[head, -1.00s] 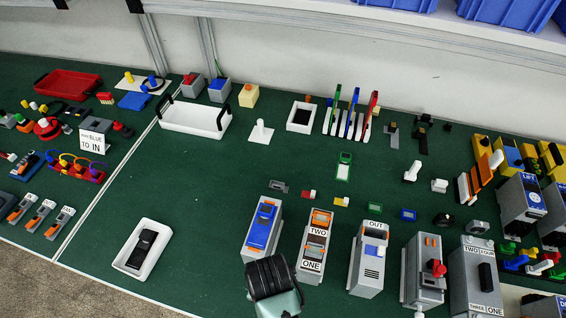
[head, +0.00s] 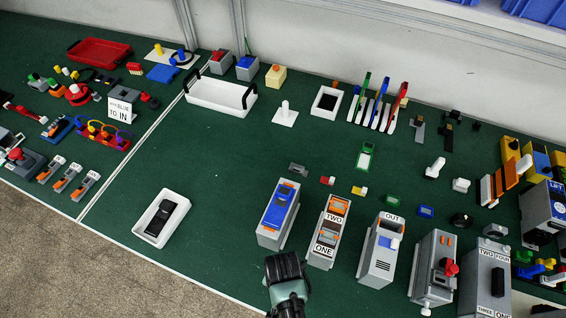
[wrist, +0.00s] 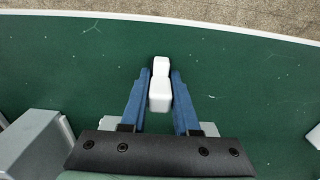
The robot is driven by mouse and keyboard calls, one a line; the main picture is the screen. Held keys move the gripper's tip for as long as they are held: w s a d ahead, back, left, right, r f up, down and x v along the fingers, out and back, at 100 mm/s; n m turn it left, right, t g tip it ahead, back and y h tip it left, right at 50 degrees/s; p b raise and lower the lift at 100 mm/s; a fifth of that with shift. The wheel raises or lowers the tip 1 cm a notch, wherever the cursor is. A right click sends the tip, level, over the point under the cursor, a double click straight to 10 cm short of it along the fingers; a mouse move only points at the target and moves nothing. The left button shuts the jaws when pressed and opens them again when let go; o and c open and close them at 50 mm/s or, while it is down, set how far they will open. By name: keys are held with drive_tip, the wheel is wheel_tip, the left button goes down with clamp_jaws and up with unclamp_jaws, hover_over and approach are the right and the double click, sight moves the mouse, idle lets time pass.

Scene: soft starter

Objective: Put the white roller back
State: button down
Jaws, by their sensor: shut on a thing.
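My gripper (wrist: 160,74) is shut on a white piece, which I take to be the white roller (wrist: 160,95). It sits between the two blue fingers in the wrist view, with a wide body and a narrower block at the far end. In the head view my gripper (head: 284,268) is at the front of the green table, below the blue-topped grey box. There the held piece is hidden by my gripper. A white upright peg on a square base (head: 285,114) stands empty near the back.
A white tray with a black block (head: 145,239) lies left of my gripper. A row of grey boxes, including the TWO/ONE box (head: 325,240) and the OUT box (head: 380,255), stands to the right. The left-centre green table (head: 215,150) is clear.

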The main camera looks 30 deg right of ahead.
drive_tip(key=shift+f, duration=0.2)
drive_tip(key=c, duration=0.7)
unclamp_jaws()
drive_tip(key=shift+o, duration=0.2)
drive_tip(key=shift+r, duration=0.15)
